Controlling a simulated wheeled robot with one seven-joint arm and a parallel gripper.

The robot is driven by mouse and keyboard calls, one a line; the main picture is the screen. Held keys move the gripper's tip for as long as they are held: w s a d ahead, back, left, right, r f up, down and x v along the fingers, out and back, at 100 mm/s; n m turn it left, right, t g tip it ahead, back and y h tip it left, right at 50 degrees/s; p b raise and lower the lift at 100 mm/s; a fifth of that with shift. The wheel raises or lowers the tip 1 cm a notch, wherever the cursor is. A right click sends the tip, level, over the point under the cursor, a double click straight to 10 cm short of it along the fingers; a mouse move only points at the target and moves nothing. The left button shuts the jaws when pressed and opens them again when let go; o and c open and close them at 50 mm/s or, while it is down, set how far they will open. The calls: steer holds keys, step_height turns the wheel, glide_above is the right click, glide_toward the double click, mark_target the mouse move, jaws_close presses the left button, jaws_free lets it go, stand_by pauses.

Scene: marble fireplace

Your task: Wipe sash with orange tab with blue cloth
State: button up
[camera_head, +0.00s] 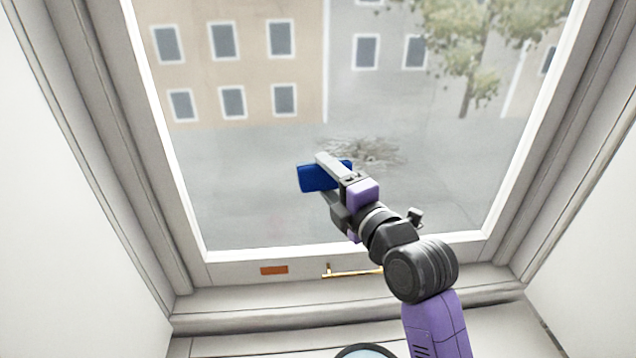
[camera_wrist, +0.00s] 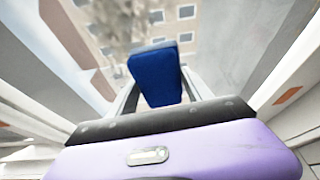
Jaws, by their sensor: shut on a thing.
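The sash (camera_head: 230,262) is a white window frame around a large pane, with an orange tab (camera_head: 274,270) on its bottom rail. The tab also shows at the right of the wrist view (camera_wrist: 287,97). A grey-brown smudge (camera_head: 372,150) of streaks marks the lower middle of the glass. My gripper (camera_head: 327,180) is shut on the blue cloth (camera_head: 311,178), a folded dark-blue pad, in front of the glass just left of the smudge. In the wrist view the cloth (camera_wrist: 156,75) sits between the two fingers. I cannot tell whether it touches the glass.
A brass handle (camera_head: 350,273) sits on the bottom rail right of the tab. A ledge (camera_head: 250,322) runs below the window. A round dark-rimmed thing (camera_head: 366,350) is cut off at the bottom edge. White walls flank the window.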

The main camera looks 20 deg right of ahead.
mark_target(404, 165)
steer(key=shift+s+d+b, duration=0.5)
steer(key=shift+d+b, duration=0.5)
steer(key=shift+d, duration=0.8)
steer(key=shift+s+d+b, duration=0.55)
steer(key=shift+d+b, duration=0.5)
steer(key=shift+d, duration=0.75)
steer(key=shift+s+d+b, duration=0.5)
steer(key=shift+d+b, duration=0.5)
steer(key=shift+d, duration=0.8)
steer(key=shift+s+d+b, duration=0.4)
steer(key=shift+d+b, duration=0.2)
steer(key=shift+d, duration=0.45)
steer(key=shift+s+d+b, duration=0.4)
steer(key=shift+d+b, duration=0.25)
steer(key=shift+d, duration=0.35)
steer(key=shift+s+d+b, duration=0.4)
steer(key=shift+d+b, duration=0.2)
steer(key=shift+d, duration=0.45)
steer(key=shift+w+b, duration=0.1)
steer(key=shift+b, duration=0.25)
steer(key=shift+a, duration=0.1)
